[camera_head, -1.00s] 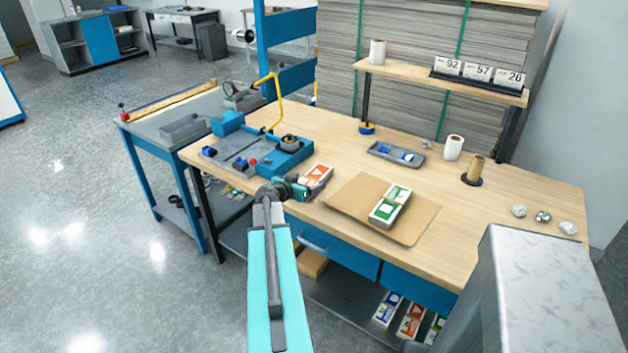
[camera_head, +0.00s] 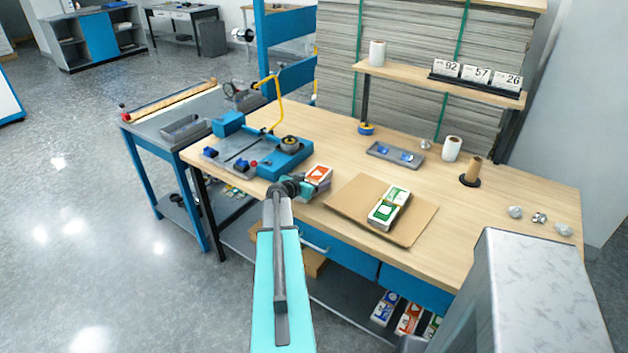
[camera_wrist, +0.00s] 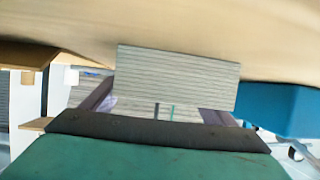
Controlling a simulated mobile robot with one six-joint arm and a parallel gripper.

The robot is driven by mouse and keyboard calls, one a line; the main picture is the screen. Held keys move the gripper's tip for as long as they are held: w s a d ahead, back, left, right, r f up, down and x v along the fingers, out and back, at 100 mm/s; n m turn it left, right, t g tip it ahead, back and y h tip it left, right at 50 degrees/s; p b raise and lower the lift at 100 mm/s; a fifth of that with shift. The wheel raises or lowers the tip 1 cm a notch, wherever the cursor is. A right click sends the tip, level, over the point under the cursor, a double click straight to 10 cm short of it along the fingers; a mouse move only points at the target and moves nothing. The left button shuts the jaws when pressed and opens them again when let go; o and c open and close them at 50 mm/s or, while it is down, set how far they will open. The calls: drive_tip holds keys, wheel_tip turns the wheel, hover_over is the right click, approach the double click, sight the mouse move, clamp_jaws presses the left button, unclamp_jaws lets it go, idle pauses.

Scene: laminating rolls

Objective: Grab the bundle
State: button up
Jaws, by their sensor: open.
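A bundle with an orange-and-white top (camera_head: 319,173) lies on the workbench near its front edge. My gripper (camera_head: 303,187) is at its near left side, low over the bench edge. In the wrist view the bundle's layered grey-white edge (camera_wrist: 178,72) fills the middle, in front of the gripper (camera_wrist: 160,108). The two purple fingers are apart, one toward each side of the bundle, and partly hidden behind it. I cannot tell whether they touch it. A second bundle with a green-and-white top (camera_head: 389,207) lies on a brown cardboard sheet (camera_head: 418,219).
A blue-and-grey jig (camera_head: 285,158) stands left of the orange bundle. A grey tray (camera_head: 395,155), white roll (camera_head: 452,148) and brown core on a stand (camera_head: 471,171) stand farther back. Blue drawers (camera_head: 345,262) sit under the bench edge. More bundles (camera_head: 409,318) lie on the lower shelf.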

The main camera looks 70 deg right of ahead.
idle(0.5)
drive_tip(key=c, duration=1.4)
drive_tip(key=shift+r, duration=0.2)
drive_tip(key=shift+r+b, duration=0.75)
drive_tip(key=shift+r, duration=0.4)
drive_tip(key=w+a+b, duration=0.1)
drive_tip(key=w+a, duration=0.1)
drive_tip(key=a, duration=0.3)
drive_tip(key=w+a+r+b, duration=0.1)
drive_tip(key=w+a+b, duration=0.1)
drive_tip(key=a, duration=0.3)
drive_tip(key=w+a+r+b, duration=0.1)
drive_tip(key=w+a+b, duration=0.1)
drive_tip(key=a, duration=0.3)
drive_tip(key=shift+r, duration=0.2)
